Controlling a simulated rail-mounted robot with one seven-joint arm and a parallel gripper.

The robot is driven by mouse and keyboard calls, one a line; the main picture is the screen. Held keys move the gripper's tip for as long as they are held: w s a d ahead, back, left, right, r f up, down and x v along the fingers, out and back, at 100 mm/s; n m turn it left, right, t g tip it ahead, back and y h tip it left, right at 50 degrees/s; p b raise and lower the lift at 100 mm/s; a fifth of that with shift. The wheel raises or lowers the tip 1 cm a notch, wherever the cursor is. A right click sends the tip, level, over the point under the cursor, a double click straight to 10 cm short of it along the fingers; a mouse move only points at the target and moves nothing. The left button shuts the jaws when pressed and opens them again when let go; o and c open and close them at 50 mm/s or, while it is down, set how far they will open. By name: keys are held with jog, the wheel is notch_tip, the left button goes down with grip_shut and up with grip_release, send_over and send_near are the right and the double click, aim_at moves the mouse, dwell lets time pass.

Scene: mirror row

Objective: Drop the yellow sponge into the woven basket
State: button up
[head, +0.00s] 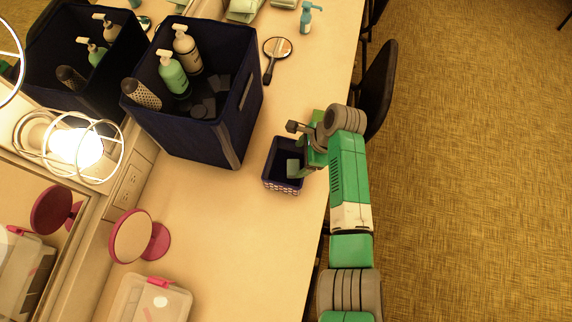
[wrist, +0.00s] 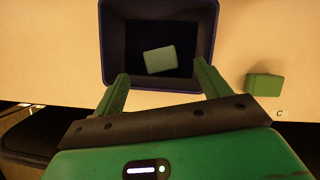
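The dark blue-purple basket (head: 270,181) with latticed sides stands near the table's right edge in the head view. It also fills the top middle of the wrist view (wrist: 108,35). A pale green block (wrist: 160,59) lies on its floor, tilted a little. No block looks clearly yellow; I cannot tell whether this one is the sponge. A darker green block (wrist: 264,84) lies on the table outside the basket, to its right in the wrist view. My gripper (wrist: 162,72) is above the basket by its table-edge side, fingers apart, nothing between them.
A large navy bin (head: 205,135) with bottles and a brush stands up-left of the basket. A hand mirror (head: 277,48) lies beyond it. A pink round mirror (head: 131,237) and a clear box (head: 150,300) stand lower left. A chair (head: 377,85) is off the table edge. Table below the basket is clear.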

jog(key=v, duration=0.7)
jog(key=shift+d+r, duration=0.2)
jog(key=shift+r, duration=0.15)
dwell(0.4)
